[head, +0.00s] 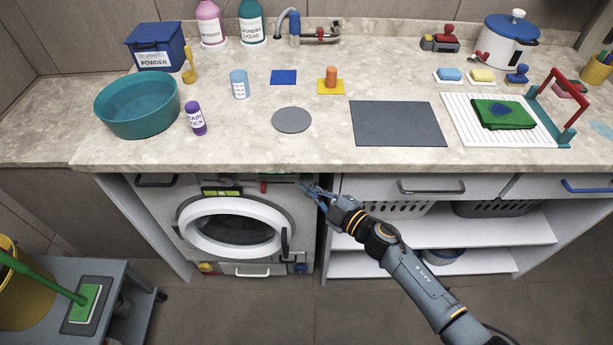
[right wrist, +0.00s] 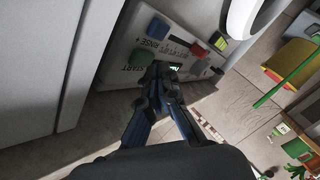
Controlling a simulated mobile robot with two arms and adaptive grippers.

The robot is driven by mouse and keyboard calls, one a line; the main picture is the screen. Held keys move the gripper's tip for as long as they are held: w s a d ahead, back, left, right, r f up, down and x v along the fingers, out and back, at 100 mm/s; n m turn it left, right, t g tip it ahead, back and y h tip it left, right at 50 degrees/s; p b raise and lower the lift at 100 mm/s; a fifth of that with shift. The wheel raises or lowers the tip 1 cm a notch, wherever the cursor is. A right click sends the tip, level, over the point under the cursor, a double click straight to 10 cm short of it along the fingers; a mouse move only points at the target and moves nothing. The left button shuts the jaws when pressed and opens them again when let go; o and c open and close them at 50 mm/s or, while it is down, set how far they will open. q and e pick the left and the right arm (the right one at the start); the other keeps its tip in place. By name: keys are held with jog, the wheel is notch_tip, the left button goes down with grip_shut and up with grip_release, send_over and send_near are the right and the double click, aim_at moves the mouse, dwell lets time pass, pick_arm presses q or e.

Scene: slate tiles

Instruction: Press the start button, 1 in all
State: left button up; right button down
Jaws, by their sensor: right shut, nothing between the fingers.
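The white washing machine (head: 163,205) stands under the counter at the left, its round door closed. In the right wrist view its front panel (right wrist: 115,75) carries a green button (right wrist: 141,59) beside the word START. My right gripper (head: 308,187) is at the upper right corner of the machine's front in the head view. In the right wrist view the gripper (right wrist: 161,70) is shut and empty, its tips next to the green button and partly covering it. I cannot tell whether they touch it. My left gripper is in neither view.
The counter edge (head: 350,170) is just above the gripper. Drawers (head: 480,187) and open shelves (head: 480,230) are to the right.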

jog(key=shift+w, duration=0.3)
